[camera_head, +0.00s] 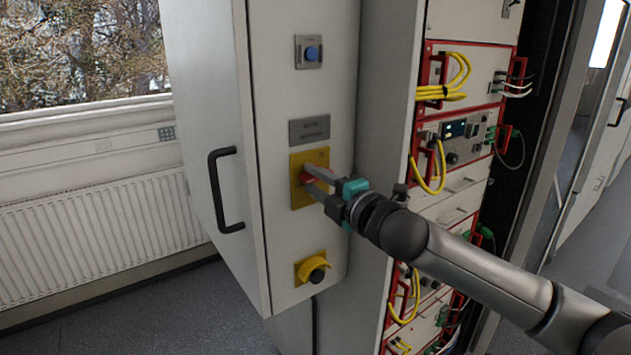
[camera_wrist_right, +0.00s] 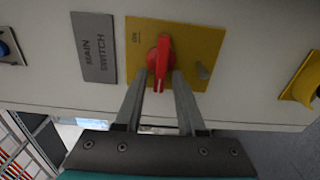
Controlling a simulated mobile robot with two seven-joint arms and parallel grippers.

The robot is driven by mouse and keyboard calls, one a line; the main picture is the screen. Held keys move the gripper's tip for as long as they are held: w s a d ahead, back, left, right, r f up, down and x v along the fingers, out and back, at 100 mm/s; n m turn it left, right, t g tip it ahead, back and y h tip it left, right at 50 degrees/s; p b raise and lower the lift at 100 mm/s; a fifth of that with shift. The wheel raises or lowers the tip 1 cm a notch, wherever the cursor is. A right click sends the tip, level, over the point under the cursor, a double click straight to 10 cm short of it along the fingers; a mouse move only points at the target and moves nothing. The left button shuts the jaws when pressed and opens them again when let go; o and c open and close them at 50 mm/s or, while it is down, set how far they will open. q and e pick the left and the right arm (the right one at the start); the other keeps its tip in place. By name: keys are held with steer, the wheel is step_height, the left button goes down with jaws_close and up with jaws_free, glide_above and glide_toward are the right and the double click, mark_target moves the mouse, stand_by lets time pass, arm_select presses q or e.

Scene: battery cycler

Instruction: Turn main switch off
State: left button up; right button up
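The main switch is a red rotary handle (camera_wrist_right: 160,62) on a yellow plate (camera_wrist_right: 205,38), under a grey "MAIN SWITCH" label plate (camera_head: 310,129) on the narrow front of a light cabinet. In the right wrist view the handle runs roughly up and down the picture. My right gripper (camera_head: 304,176) is at the switch, with its fingers apart on either side of the handle; it also shows in the right wrist view (camera_wrist_right: 163,78). Gaps show between fingers and handle, and I cannot tell if either touches. In the head view the fingers partly hide the handle. My left gripper is not in view.
A blue button (camera_head: 312,54) sits above the switch and a yellow-collared black knob (camera_head: 316,272) below it. A black door handle (camera_head: 221,190) is on the cabinet's left side. Racks with yellow cables (camera_head: 445,92) stand right of the panel, behind my right arm. A radiator (camera_head: 100,225) is at left.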

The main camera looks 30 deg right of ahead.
steer(key=shift+o, duration=0.3)
steer(key=shift+s, duration=0.2)
steer(key=shift+s+d+f+b, duration=0.15)
steer(key=shift+s+b, duration=0.15)
steer(key=shift+s, duration=0.3)
steer(key=shift+s+b, duration=0.55)
steer(key=shift+s, duration=1.3)
steer(key=p, duration=0.1)
glide_toward(313, 182)
steer(key=shift+s, duration=2.25)
steer(key=shift+s+d+r+p, duration=0.25)
steer(key=shift+s+p, duration=0.3)
steer(key=shift+s, duration=0.1)
